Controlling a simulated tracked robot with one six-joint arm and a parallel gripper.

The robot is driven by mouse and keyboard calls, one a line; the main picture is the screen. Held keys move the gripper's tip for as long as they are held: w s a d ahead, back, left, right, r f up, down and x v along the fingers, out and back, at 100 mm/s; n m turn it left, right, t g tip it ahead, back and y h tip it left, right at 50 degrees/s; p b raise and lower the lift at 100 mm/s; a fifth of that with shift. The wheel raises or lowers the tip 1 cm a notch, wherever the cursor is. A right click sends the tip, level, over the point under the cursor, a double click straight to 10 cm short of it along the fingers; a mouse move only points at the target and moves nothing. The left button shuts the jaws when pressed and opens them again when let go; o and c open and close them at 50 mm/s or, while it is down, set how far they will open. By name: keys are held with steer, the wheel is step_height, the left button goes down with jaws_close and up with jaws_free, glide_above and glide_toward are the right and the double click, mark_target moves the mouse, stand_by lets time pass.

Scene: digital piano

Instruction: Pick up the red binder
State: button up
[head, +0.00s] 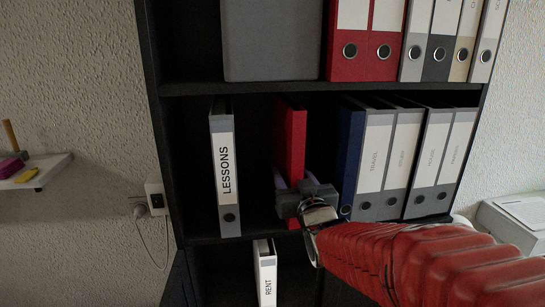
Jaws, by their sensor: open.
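The red binder (289,135) stands upright on the middle shelf of the dark bookcase in the head view, between a gap on its left and a dark blue binder on its right. Two more red binders with white labels stand on the shelf above. My gripper (296,190) is open at the lower front of the middle-shelf red binder and hides part of its lower spine. I cannot tell whether the binder lies between the fingers or touches them.
The LESSONS binder (223,165) stands to the left, with free shelf room beside it. The dark blue binder (350,150) and several grey binders (372,150) stand close on the right. The RENT binder (266,272) is on the shelf below. The shelf above (190,88) bounds the space overhead.

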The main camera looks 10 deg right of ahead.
steer(key=w, duration=0.5)
steer(key=shift+r, duration=0.1)
steer(key=shift+c, duration=0.2)
stand_by(0.4)
jaws_close()
stand_by(0.3)
steer(key=shift+r, duration=0.1)
